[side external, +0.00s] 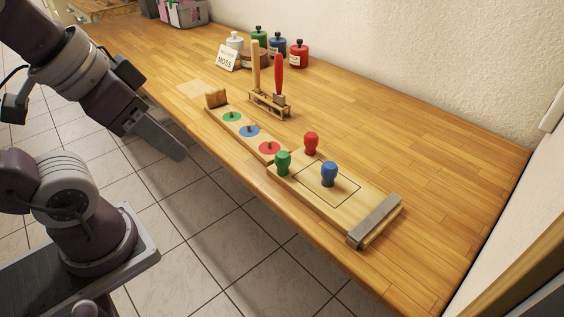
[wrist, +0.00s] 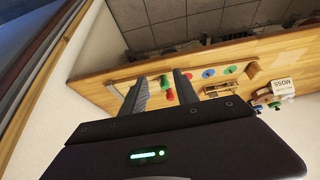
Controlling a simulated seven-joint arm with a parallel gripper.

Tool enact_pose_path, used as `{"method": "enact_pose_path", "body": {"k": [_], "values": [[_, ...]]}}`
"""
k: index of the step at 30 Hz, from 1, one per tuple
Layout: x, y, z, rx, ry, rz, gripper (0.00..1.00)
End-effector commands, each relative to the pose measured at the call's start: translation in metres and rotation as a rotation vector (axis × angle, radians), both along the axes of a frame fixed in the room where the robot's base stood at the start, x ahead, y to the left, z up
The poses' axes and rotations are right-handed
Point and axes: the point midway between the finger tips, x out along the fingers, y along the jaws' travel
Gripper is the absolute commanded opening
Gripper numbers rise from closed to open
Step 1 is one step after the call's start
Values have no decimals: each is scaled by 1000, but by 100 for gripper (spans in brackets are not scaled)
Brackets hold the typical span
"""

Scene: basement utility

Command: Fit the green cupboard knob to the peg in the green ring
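In the side view the green knob (side external: 283,162) stands upright at the near left corner of a pale board (side external: 362,212). The red knob (side external: 311,143) and blue knob (side external: 329,173) stand on the same board. A narrow strip adjoining it holds the green ring (side external: 232,116), blue ring (side external: 249,131) and red ring (side external: 270,148), each with a short peg. My gripper (side external: 178,156) is off the bench's front edge, left of the knobs and apart from them. The wrist view shows its fingers (wrist: 161,82) apart and empty, with the green knob (wrist: 165,82) visible between them.
A wooden tool rack (side external: 270,105) with two upright handled tools stands behind the strip. Farther back are several colored bottles (side external: 299,54) and a MOSS card (side external: 228,58). A grey bar (side external: 374,220) crosses the board's right end. The bench's right side is clear.

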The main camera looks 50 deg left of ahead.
Motion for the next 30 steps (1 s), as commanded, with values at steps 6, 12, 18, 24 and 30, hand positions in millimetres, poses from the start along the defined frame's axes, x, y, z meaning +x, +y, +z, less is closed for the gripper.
{"method": "enact_pose_path", "body": {"k": [6,12,18,24,30], "values": [[0,0,0,0,0,0,56],[1,0,1,-3,2,5,56],[60,-2,14,-147,139,300,56],[168,-5,-19,-291,337,864,56],[224,-8,-69,-316,414,1219,56]]}}
